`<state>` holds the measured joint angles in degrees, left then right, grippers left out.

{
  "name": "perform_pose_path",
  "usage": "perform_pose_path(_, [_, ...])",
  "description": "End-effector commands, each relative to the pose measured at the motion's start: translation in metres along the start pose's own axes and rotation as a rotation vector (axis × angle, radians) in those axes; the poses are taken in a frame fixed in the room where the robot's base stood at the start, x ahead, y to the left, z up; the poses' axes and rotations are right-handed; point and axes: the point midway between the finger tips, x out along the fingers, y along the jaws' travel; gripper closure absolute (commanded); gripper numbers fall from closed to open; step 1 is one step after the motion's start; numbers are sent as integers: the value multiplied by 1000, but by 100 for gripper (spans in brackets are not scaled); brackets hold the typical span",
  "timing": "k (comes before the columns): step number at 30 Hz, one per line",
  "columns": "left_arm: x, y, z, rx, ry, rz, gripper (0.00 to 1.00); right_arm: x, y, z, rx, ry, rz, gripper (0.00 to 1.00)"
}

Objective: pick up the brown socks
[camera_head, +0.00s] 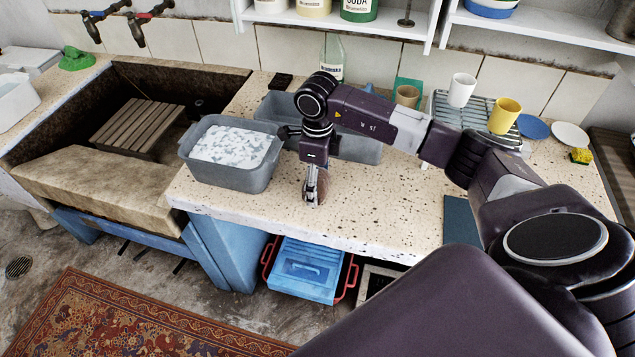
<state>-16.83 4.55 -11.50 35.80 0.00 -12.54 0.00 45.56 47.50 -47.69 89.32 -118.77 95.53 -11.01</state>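The brown socks, as far as I can tell, are the small rounded brown bundle (323,183) on the speckled counter (240,204), near its front edge. My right gripper (312,198) points straight down at the bundle, with its fingers in front of it and partly hiding it. The fingers look edge-on from here, so I cannot tell whether they are open or closed on it. My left gripper is not in view.
A grey tub with foamy water (229,178) stands left of my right gripper, with another grey basin (358,150) behind. The stone trough (110,190) is at left. A rack (440,118) with cups stands at right.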

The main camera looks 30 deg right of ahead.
Motion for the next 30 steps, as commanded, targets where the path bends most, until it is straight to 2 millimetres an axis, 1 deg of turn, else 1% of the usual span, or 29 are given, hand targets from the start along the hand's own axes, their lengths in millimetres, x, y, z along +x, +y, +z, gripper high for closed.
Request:
perform_pose_path(1, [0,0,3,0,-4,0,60,0,0,0,0,0,0,37])
perform_pose_path(2, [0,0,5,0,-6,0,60,0,0,0,0,0,0,40])
perform_pose_path(9, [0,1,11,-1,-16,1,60,0,0,0,0,0,0,67])
perform_pose_path(17, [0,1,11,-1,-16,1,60,-1,0,0,1,-1,0,67])
perform_pose_path(22, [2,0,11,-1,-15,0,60,-11,-1,1,1,-3,-1,67])
perform_pose_path(26, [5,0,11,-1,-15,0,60,-29,-2,1,0,-4,-4,67])
perform_pose_path(29, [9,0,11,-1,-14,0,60,-52,-2,1,1,-6,-5,67])
perform_pose_path(30, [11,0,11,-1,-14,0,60,-63,-1,1,0,-6,-5,67])
